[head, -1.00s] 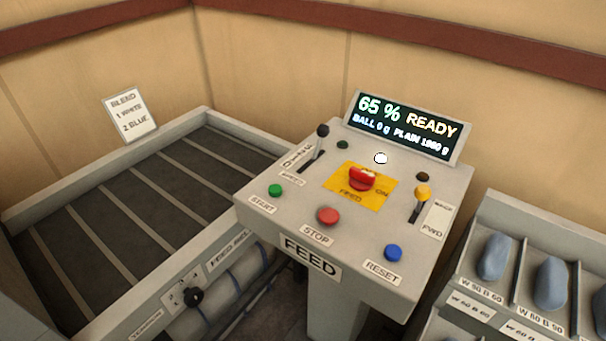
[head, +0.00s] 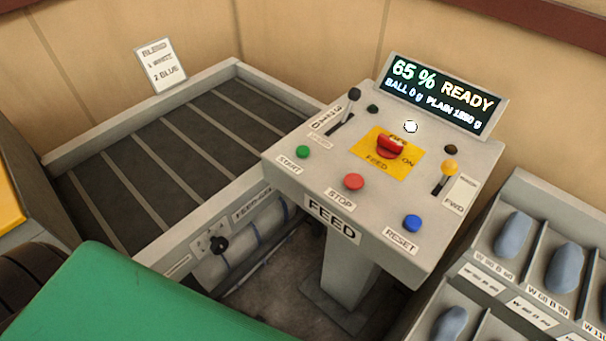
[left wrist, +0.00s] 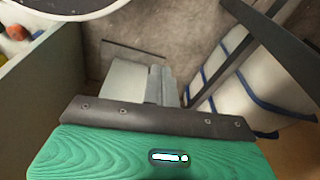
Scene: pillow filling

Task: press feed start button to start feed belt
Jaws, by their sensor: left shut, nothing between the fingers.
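The feed console (head: 275,172) stands in the middle of the head view. Its green START button (head: 303,152) is on the left of the sloped top, above the START label, with nothing touching it. The red STOP button (head: 353,181) and blue RESET button (head: 412,223) are to its right. The display (head: 443,95) reads 65 % READY. The feed belt (head: 180,150) lies left of the console. My left gripper (left wrist: 160,75) shows in the left wrist view, shut and empty, apart from the console. Its fingers do not show in the head view. My right gripper is in neither view.
A red rotary switch (head: 390,147) sits on a yellow plate, with a black lever (head: 345,107) and a yellow-knobbed lever (head: 446,175) on either side. A bin rack (head: 515,185) with blue-grey pieces stands at right. A white blue-striped roll (left wrist: 250,85) shows in the wrist view.

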